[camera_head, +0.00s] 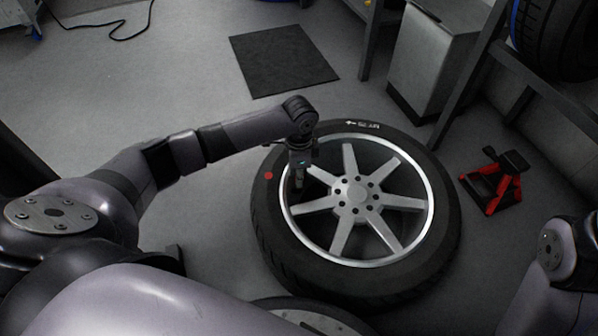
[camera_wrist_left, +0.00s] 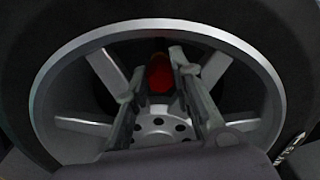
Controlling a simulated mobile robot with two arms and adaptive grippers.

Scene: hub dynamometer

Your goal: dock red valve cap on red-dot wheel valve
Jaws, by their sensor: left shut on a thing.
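The wheel (camera_head: 358,196) lies flat on the floor, with a silver spoked rim and black tyre. A red dot (camera_head: 268,175) marks its left sidewall. My left gripper (camera_head: 299,180) points down over the left part of the rim, near the red dot. In the left wrist view its fingers (camera_wrist_left: 160,85) are shut on the red valve cap (camera_wrist_left: 160,74), with spokes and the hub behind it. The valve itself I cannot make out, and I cannot tell whether the cap touches it. My right gripper is not in view.
A red jack stand (camera_head: 496,180) is on the floor right of the wheel. A grey cabinet (camera_head: 432,60) and a rack with a tyre (camera_head: 560,35) are at the back right. A dark mat (camera_head: 284,60) lies on open floor behind.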

